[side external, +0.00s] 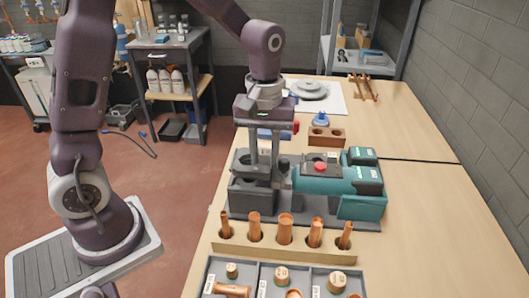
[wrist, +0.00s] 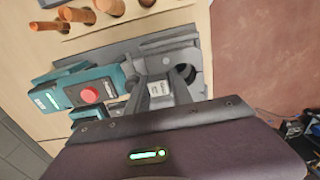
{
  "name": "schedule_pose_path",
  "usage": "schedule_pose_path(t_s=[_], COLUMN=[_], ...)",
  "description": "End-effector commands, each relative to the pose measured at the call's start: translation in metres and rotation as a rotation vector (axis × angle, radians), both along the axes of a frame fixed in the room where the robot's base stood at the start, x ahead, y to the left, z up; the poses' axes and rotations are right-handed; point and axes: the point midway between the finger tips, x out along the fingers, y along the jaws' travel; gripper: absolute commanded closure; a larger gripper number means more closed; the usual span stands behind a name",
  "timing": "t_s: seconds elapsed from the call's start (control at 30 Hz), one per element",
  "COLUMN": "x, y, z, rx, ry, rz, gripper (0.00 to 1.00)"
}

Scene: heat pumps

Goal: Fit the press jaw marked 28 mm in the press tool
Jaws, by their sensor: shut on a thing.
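The press tool (side external: 325,172) is teal and dark grey with a red button and lies on a dark grey base. It also shows in the wrist view (wrist: 88,92), its head end towards my gripper. My gripper (side external: 264,178) points straight down at the head end of the tool. In the wrist view its fingers (wrist: 160,88) are shut on a grey press jaw with a small pale label (wrist: 157,88); I cannot read the size. The jaw is close to the tool's head; I cannot tell whether it is seated. Grey jaw blocks (side external: 250,197) stand left of the tool.
A wooden rack with several copper pipes (side external: 285,228) stands in front of the tool. Grey trays of copper fittings (side external: 282,272) lie nearer. A wooden block (side external: 326,137) with a blue-topped item stands behind.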

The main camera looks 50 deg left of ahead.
Motion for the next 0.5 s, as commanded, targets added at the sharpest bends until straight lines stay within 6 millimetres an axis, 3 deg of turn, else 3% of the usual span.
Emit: schedule_pose_path(t_s=[0.5], x=[0.0003], y=[-0.0001], z=[-0.0077], rx=[-0.001], ry=[-0.001], rz=[0.000], gripper=[1.00])
